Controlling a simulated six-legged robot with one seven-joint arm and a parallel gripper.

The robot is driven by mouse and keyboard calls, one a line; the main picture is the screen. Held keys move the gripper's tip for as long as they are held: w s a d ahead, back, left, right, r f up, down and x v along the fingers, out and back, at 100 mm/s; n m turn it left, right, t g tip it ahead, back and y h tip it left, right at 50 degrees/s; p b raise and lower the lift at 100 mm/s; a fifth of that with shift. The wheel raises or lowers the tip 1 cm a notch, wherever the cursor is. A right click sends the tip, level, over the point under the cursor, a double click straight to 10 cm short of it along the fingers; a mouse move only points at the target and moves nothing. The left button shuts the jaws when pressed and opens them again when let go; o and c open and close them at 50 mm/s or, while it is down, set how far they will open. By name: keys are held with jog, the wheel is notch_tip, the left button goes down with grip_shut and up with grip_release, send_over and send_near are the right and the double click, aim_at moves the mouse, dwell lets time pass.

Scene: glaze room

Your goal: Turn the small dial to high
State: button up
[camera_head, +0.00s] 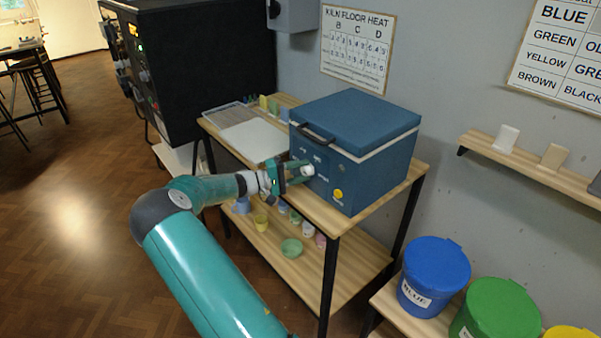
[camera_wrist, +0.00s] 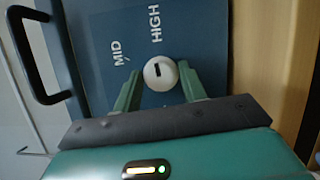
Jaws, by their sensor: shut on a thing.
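The small dial (camera_wrist: 160,73) is a round white knob on the front of the blue kiln (camera_head: 355,128). It also shows in the head view (camera_head: 308,171). In the wrist view a short black mark on its face runs nearly up and down the picture, roughly in line with the word HIGH (camera_wrist: 156,23) above it. The word MID (camera_wrist: 121,53) is up and left of the dial. My gripper (camera_head: 298,172) is shut on the dial, one green finger on each side. Any other setting word is hidden or out of view.
A yellow knob (camera_head: 338,194) is low on the kiln front, right of the dial. A dark handle (camera_head: 316,134) juts from the lid. The kiln stands on a wooden shelf unit (camera_head: 408,178), with a pale board (camera_head: 255,139) beside it and small pots below.

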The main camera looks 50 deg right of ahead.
jog(key=shift+m, duration=0.5)
jog(key=o, duration=0.8)
jog(key=v, duration=1.3)
jog(key=shift+w+a+r, duration=0.25)
jog(key=shift+a+r, duration=0.05)
jog(key=shift+s, duration=0.1)
